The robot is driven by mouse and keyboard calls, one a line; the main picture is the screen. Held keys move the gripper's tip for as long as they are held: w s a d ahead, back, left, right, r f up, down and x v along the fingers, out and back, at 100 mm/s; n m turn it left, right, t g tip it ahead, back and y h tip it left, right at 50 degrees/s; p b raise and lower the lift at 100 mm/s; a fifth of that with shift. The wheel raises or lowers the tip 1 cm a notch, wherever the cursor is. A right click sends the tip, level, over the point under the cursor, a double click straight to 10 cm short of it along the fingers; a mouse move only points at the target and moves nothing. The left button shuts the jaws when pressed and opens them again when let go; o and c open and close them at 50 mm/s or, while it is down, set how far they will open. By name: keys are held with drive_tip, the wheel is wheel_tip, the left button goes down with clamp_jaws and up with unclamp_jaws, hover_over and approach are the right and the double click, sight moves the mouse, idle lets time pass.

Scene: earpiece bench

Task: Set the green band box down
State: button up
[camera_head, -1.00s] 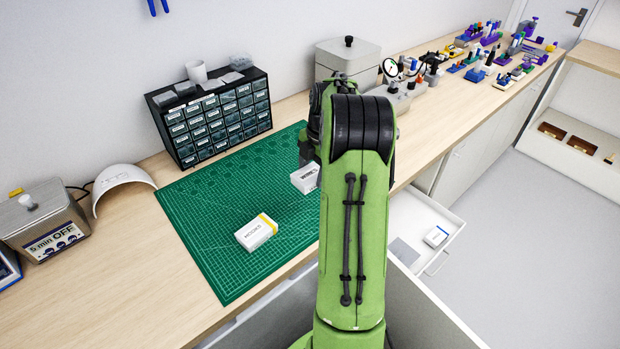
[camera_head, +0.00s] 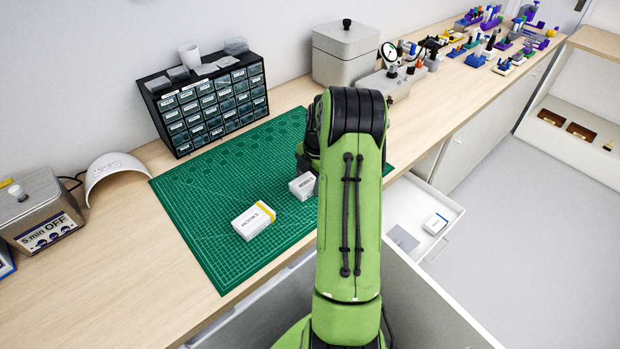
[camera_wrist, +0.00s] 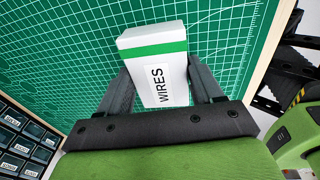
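The green band box (camera_wrist: 160,65) is white with a green stripe and the label WIRES, seen in the wrist view. My gripper (camera_wrist: 158,88) is shut on it, one dark finger against each side. In the head view the held box (camera_head: 302,186) shows beside my arm, over the green cutting mat (camera_head: 215,265); its band is hidden there and my arm covers the gripper's fingers. I cannot tell whether its underside touches the mat.
A white box with a yellow band (camera_head: 254,221) lies on the mat, left of the held box. A dark parts cabinet (camera_head: 205,108) stands behind the mat. An open drawer (camera_head: 408,207) at the right holds a blue-banded box (camera_head: 435,223). The mat's left part is clear.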

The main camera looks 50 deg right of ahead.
drive_tip(key=o, duration=0.4)
wheel_tip(320, 180, up, 12)
drive_tip(key=s+d+p, duration=0.1)
drive_tip(key=p, duration=0.1)
drive_tip(key=a+r+m+h, duration=0.1)
drive_tip(key=a+r+m, duration=0.3)
drive_tip(key=a+r, duration=0.6)
drive_tip(key=s+a+r+m+t, duration=0.2)
drive_tip(key=s+a+m, duration=0.2)
drive_tip(key=a, duration=0.7)
drive_tip(key=s+a+m, duration=0.3)
drive_tip(key=s, duration=0.1)
drive_tip(key=s+a+f+m+t, duration=0.1)
drive_tip(key=s+a+m, duration=0.2)
drive_tip(key=s+a, duration=0.1)
drive_tip(key=s+a+m+t, duration=0.1)
drive_tip(key=s+a+m, duration=0.1)
drive_tip(key=s+a, duration=0.2)
drive_tip(key=shift+s+f+m, duration=0.25)
drive_tip(key=shift+s+m, duration=0.15)
drive_tip(key=shift+s, duration=0.3)
